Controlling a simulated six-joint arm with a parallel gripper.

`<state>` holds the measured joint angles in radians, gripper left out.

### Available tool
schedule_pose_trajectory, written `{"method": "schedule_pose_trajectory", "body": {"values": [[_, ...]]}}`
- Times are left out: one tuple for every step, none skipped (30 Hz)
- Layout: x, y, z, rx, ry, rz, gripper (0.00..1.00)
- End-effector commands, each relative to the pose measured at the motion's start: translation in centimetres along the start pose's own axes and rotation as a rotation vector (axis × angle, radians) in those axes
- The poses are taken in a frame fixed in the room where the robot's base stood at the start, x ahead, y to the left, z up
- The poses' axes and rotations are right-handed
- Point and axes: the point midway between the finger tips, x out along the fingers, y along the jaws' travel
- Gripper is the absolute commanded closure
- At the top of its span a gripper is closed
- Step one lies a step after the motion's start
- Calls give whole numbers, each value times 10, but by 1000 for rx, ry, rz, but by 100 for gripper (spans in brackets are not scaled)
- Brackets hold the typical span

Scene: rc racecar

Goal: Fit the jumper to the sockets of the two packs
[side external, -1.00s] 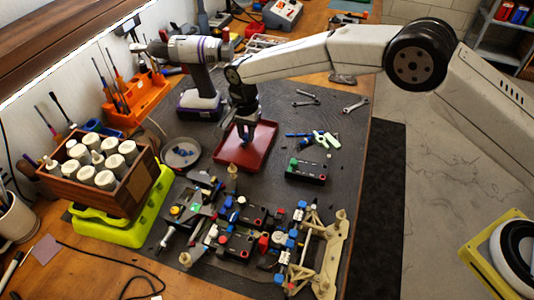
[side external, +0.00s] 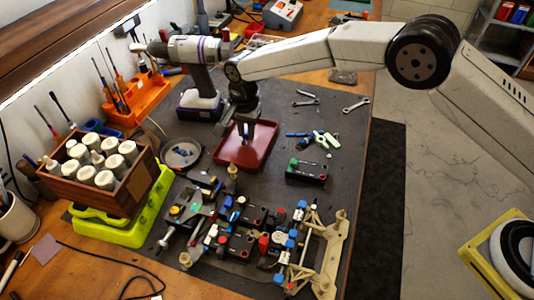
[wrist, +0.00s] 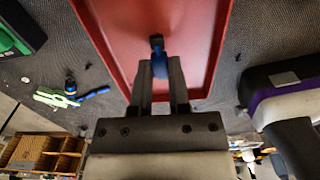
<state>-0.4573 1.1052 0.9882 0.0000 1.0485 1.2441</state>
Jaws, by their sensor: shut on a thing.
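My gripper (wrist: 160,84) is shut on a small blue piece with a dark end, which looks like the jumper (wrist: 159,64). It is over the red tray (wrist: 108,40); the fingers partly hide the piece. In the side view my gripper (side external: 246,135) is above the same tray (side external: 226,156), with a bit of blue between the fingers. Two dark packs, a rear one (side external: 253,214) and a front one (side external: 238,241), sit side by side in the car chassis at the bottom centre. Their sockets are too small to make out.
A black box with a green part (side external: 306,172) lies right of the tray. Blue and green tools (side external: 318,138) and wrenches (side external: 304,99) lie behind it. A grey round dish (side external: 181,153) and a drill (side external: 197,85) stand left. Cream posts (side external: 232,180) rise around the chassis.

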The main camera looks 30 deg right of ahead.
Motion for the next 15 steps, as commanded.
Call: {"method": "schedule_pose_trajectory", "body": {"values": [[-1,0,0,0,0,0,100],[-1,0,0,0,0,-1,100],[-2,0,0,0,0,-1,100],[-3,0,0,0,0,-1,100],[-4,0,0,0,0,-1,100],[-5,0,0,0,0,-1,100],[-6,0,0,0,0,-1,100],[-8,0,0,0,0,-1,100],[-9,0,0,0,1,-2,100],[-10,0,0,0,1,-2,100],[-11,0,0,0,1,-2,100],[-13,0,0,0,1,-2,100],[-14,0,0,0,1,-1,100],[-15,0,0,0,0,-1,100],[-16,0,0,0,0,-1,100]]}}
